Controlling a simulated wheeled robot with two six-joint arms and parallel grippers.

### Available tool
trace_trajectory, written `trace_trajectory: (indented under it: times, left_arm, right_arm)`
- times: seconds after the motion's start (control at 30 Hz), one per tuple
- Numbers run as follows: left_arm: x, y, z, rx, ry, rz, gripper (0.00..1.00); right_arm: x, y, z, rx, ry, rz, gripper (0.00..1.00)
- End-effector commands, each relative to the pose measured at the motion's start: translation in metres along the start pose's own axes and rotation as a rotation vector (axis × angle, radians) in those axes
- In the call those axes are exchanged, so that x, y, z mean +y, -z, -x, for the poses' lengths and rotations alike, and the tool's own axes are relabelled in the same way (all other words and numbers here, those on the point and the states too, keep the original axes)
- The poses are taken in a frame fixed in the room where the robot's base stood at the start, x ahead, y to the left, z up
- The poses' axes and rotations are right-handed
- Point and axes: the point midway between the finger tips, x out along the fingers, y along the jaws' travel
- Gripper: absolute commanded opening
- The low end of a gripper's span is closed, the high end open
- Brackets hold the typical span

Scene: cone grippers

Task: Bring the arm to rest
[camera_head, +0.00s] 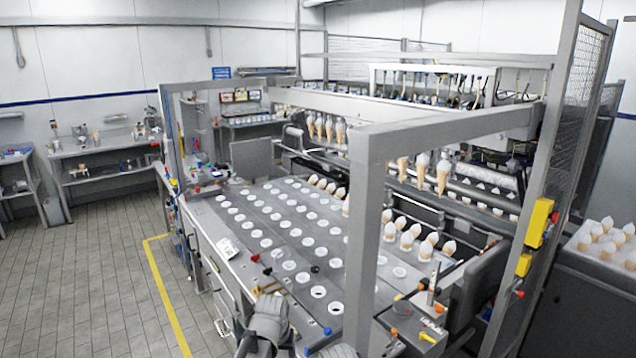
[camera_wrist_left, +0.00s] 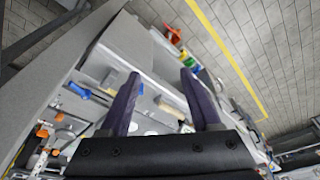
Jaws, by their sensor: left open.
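My left gripper (camera_wrist_left: 160,76) shows in the left wrist view with its two dark fingers apart and nothing between them. Behind the fingers are the machine's grey metal edge and the tiled floor. In the head view, grey jointed parts of mine (camera_head: 268,318) show at the bottom, in front of the machine's near edge. The fingertips cannot be made out there. I cannot see my right gripper.
A large machine has a plate with rows of white-rimmed holes (camera_head: 290,265). A grey frame post (camera_head: 362,230) stands in front. Wrapped cones (camera_head: 442,172) hang from its bar. More cones stand on a table (camera_head: 606,240) at right. Tiled floor (camera_head: 80,270) at left is clear.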

Motion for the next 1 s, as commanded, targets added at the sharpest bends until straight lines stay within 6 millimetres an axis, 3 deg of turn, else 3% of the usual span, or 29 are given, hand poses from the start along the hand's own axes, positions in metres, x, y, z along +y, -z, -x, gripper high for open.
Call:
trace_trajectory:
  times: [0.03,0.1,0.5,0.67,1.0]
  left_arm:
    - [-0.012,-0.023,0.004,-0.019,0.002,0.011,0.64]
    - [-0.023,-0.043,0.008,-0.044,0.003,0.022,0.64]
    - [-0.064,-0.139,0.026,-0.154,-0.001,0.073,0.64]
    - [-0.036,-0.145,0.010,-0.179,0.007,-0.003,0.64]
    - [0.021,-0.176,-0.012,-0.235,0.037,-0.173,0.64]
  right_arm:
    - [0.000,0.000,0.000,0.000,0.000,0.000,0.72]
    - [0.000,0.000,0.000,0.000,0.000,0.000,0.72]
    - [0.000,0.000,0.000,0.000,0.000,0.000,0.72]
    - [-0.002,0.001,-0.016,0.000,0.000,0.000,0.72]
    - [-0.004,0.003,-0.046,0.000,-0.001,0.002,0.72]
